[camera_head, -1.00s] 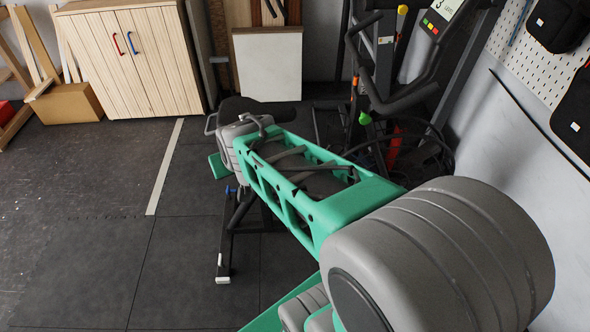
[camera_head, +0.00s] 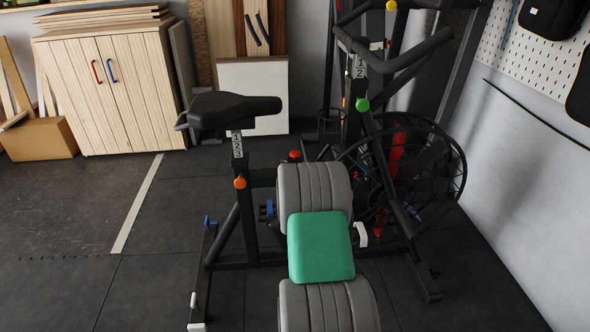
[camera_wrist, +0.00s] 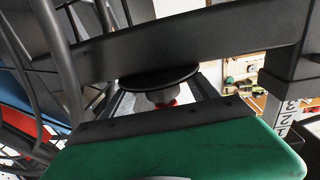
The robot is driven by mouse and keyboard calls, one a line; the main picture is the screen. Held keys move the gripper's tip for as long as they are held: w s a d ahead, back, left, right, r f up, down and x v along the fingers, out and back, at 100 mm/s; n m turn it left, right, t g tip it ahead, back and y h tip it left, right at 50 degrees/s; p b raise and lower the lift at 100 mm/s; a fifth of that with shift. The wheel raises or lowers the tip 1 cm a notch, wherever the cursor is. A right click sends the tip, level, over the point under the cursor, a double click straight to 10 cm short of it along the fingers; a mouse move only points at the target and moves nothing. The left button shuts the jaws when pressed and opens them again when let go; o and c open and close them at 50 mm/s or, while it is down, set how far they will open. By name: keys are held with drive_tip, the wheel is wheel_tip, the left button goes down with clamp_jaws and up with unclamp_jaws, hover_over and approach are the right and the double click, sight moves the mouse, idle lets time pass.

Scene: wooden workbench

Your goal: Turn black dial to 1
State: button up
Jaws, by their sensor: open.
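In the wrist view, a round black disc (camera_wrist: 158,77) on a short grey stub, with a red part below it, sits under a black frame bar. I cannot tell whether it is the black dial, and no pointer or mark shows on it. My gripper (camera_wrist: 175,145) shows as a green body with a dark front edge, just below the disc and seemingly apart from it. It is open; its separate fingers cannot be made out. In the head view, my arm hides the gripper. A red knob (camera_head: 295,155) shows on the exercise bike's frame just beyond the arm.
The bike has a black seat (camera_head: 234,108), an orange knob (camera_head: 240,182) and a number label (camera_head: 237,145). A large fan wheel (camera_head: 440,165) and a green knob (camera_head: 362,104) are to the right. A wooden cabinet (camera_head: 115,90) stands behind. The dark floor at left is clear.

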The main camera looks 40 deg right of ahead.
drive_tip(key=shift+x, duration=0.8)
drive_tip(key=shift+c, duration=0.5)
drive_tip(key=c, duration=1.2)
drive_tip(key=shift+c, duration=0.2)
drive_tip(key=shift+f, duration=0.1)
